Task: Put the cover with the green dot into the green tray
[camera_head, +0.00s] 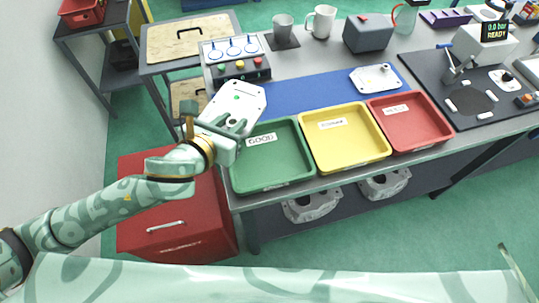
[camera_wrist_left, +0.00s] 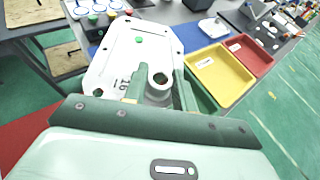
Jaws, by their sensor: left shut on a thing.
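The cover with the green dot (camera_head: 240,100) is a pale metal plate held in my left gripper (camera_head: 234,127). It is raised at the left edge of the green tray (camera_head: 273,181), which is labelled GOOD and looks empty. In the left wrist view the cover (camera_wrist_left: 120,55) fills the upper left, with its green dot and a hole showing. The left fingers (camera_wrist_left: 160,90) are shut on its near end. The green tray is mostly hidden behind the fingers in that view. My right gripper is not in view.
A yellow tray (camera_head: 349,161) and a red tray (camera_head: 418,142) stand right of the green one. Another cover (camera_head: 370,79) lies on the blue mat (camera_head: 310,94). A button box (camera_head: 236,72) stands behind the held cover. A red cabinet (camera_head: 150,235) is below left.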

